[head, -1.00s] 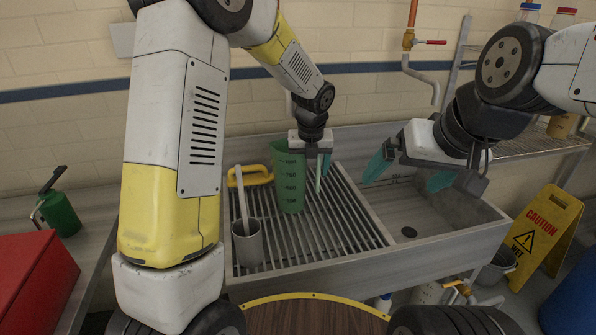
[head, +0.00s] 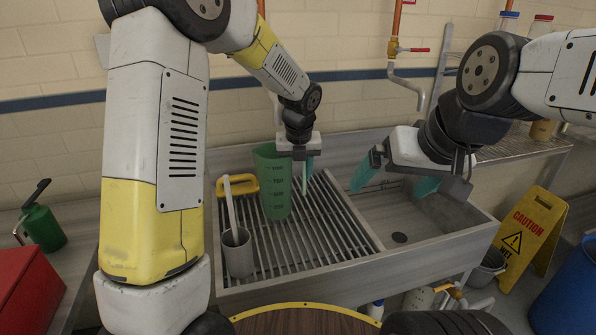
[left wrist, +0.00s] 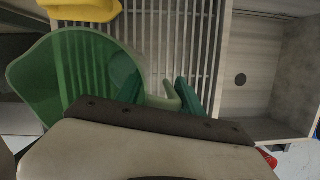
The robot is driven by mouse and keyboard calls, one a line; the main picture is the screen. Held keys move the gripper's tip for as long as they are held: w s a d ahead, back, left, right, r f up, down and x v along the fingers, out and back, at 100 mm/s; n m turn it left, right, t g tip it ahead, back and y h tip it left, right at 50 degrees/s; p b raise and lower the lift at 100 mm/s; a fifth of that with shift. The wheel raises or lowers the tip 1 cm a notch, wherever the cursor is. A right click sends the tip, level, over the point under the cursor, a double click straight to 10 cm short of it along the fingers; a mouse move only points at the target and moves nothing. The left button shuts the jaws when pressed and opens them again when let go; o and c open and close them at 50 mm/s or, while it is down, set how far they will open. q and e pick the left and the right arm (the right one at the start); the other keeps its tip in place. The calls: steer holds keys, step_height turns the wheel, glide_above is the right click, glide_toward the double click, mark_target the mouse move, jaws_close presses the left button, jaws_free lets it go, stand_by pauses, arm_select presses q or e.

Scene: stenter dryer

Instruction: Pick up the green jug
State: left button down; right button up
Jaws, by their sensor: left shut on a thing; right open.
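The green jug (head: 274,186) stands upright on the slatted drainboard of the sink, with measuring marks on its side. It also shows in the left wrist view (left wrist: 62,80), seen from above with its wide mouth to the left. My left gripper (head: 308,176) is at the jug's right side, pointing down, shut on the jug's handle (left wrist: 172,96), which shows between its teal fingers in the left wrist view. My right gripper (head: 395,180) is open and empty above the sink basin.
A grey cup (head: 238,254) with a long-handled tool stands on the drainboard (head: 300,262), left of the jug. A yellow-handled thing (head: 243,184) lies behind it. A green can (head: 42,228) and a red box (head: 30,288) are at left. The basin (head: 425,222) is empty.

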arm_select(q)
steer(key=s+d+r, duration=0.1)
steer(key=s+r, duration=0.2)
steer(key=s, duration=1.3)
steer(key=shift+d+r, duration=0.2)
steer(key=shift+d, duration=0.15)
steer(key=shift+w, duration=0.1)
